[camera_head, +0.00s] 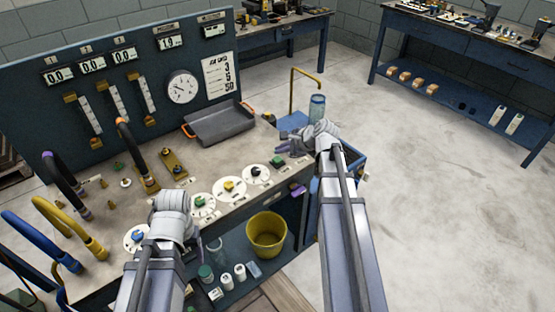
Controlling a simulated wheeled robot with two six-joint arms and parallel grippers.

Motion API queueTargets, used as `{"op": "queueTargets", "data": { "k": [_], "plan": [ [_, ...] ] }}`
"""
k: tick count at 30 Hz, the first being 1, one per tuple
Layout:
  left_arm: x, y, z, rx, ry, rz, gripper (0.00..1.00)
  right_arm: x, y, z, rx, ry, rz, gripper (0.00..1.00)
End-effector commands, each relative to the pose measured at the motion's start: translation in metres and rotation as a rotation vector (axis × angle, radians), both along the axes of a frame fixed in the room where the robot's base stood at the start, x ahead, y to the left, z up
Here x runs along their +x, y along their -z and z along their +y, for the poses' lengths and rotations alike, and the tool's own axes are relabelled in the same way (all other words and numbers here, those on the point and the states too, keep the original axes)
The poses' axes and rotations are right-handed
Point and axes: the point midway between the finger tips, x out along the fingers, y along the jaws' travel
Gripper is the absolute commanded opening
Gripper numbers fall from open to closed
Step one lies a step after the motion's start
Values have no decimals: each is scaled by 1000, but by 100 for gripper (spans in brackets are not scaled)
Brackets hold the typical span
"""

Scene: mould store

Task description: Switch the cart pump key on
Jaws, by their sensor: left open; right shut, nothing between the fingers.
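The cart (240,208) has a beige worktop with a row of small coloured knobs on white round dials: blue (137,236), green (200,201), yellow (229,185), black (256,171) and green (277,161). A small purple piece (298,191) sits on the cart's front edge, at the right. I cannot tell which of these is the pump key, nor its setting. My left gripper (171,199) is open over the front edge, between the blue and left green knobs. My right gripper (284,147) is shut and empty, above the worktop's right end near the right green knob.
A gauge panel (140,75) stands along the back. A grey tray (220,122) and curved hoses, one yellow (72,225), are on the worktop. A yellow bucket (266,236) and jars (206,272) stand below. Open floor (440,200) lies to the right.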

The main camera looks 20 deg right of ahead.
Motion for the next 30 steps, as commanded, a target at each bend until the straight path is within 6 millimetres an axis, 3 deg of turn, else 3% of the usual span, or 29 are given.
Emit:
{"op": "queueTargets", "data": {
  "k": [15,30],
  "plan": [
    [0,-53,0,0,0,0,69,0,-53,0,0,0,0,0],
    [0,-55,0,0,0,0,69,0,-55,0,0,0,0,0]
  ]
}}
